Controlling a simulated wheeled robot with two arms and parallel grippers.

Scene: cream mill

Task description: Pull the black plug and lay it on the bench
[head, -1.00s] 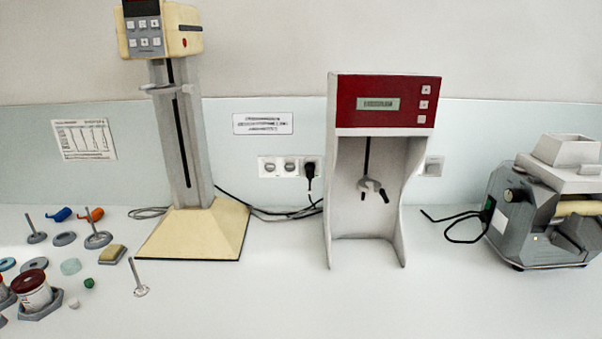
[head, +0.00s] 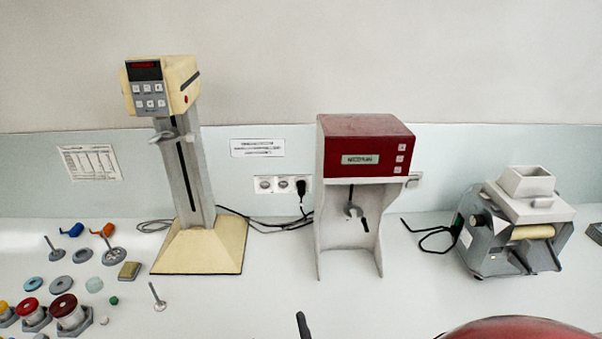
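The black plug (head: 301,187) sits in the rightmost socket of the white wall socket strip (head: 265,184), behind the bench and just left of the red-topped machine. Its black cord (head: 303,209) hangs down and runs left along the back of the bench. The bench top (head: 235,305) is pale and mostly bare in front of the machines. I can make out neither gripper in the head view, and nothing is touching the plug.
A cream stand machine (head: 200,245) is left of the plug; the red-topped machine (head: 367,147) is close on its right. A grey roller mill (head: 510,240) stands far right. Small parts lie left. A dark rod (head: 303,325) and red dome (head: 520,328), both unclear, show at the bottom edge.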

